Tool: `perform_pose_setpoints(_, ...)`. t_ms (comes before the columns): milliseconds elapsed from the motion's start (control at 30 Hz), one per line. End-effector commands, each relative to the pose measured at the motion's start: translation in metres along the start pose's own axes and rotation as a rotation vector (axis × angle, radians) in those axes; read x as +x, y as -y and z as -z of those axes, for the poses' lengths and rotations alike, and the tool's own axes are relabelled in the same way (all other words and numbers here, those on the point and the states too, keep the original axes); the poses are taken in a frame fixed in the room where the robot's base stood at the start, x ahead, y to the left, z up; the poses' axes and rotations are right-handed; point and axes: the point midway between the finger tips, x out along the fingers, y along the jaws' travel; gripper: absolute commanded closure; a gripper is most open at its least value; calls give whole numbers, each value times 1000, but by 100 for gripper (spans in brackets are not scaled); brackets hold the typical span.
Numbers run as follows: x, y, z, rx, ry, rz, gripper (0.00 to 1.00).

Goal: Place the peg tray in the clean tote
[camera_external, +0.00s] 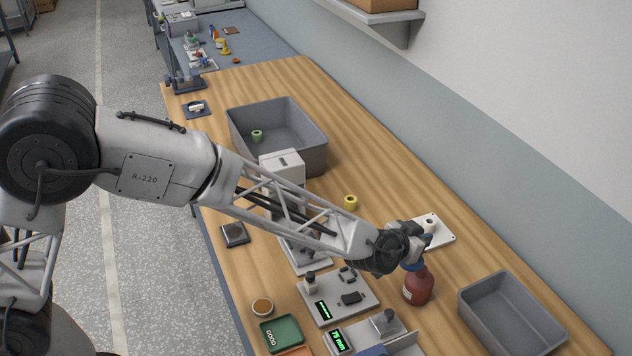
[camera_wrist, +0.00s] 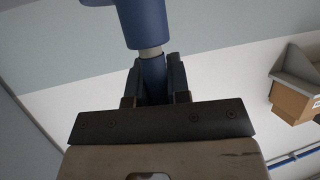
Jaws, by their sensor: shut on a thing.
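The peg tray looks to be the white plate (camera_external: 446,238) on the table, with a white spool on it; my gripper hides part of it. My gripper (camera_external: 414,248) is in front of it, shut on the blue top of a red-brown bottle (camera_external: 417,286). The wrist view shows my gripper (camera_wrist: 155,85) around a narrow blue part, with a wider blue part (camera_wrist: 143,20) beyond it. I cannot tell if the bottle touches the table. A grey tote (camera_external: 490,309) at the lower right looks empty. A larger grey tote (camera_external: 306,158) further back holds a green spool (camera_external: 257,136).
A yellow spool (camera_external: 351,202) stands on the table. A wall shelf (camera_external: 395,27) holds a box. Table between the bottle and the near tote is clear.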

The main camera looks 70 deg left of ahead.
Motion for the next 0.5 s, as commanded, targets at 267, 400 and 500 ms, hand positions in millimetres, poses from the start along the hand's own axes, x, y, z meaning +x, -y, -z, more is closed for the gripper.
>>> perform_pose_setpoints(267,36,-76,10,30,-1,-73,100)
perform_pose_setpoints(400,52,-116,13,44,0,-108,100)
perform_pose_setpoints(500,62,-145,14,54,0,-134,100)
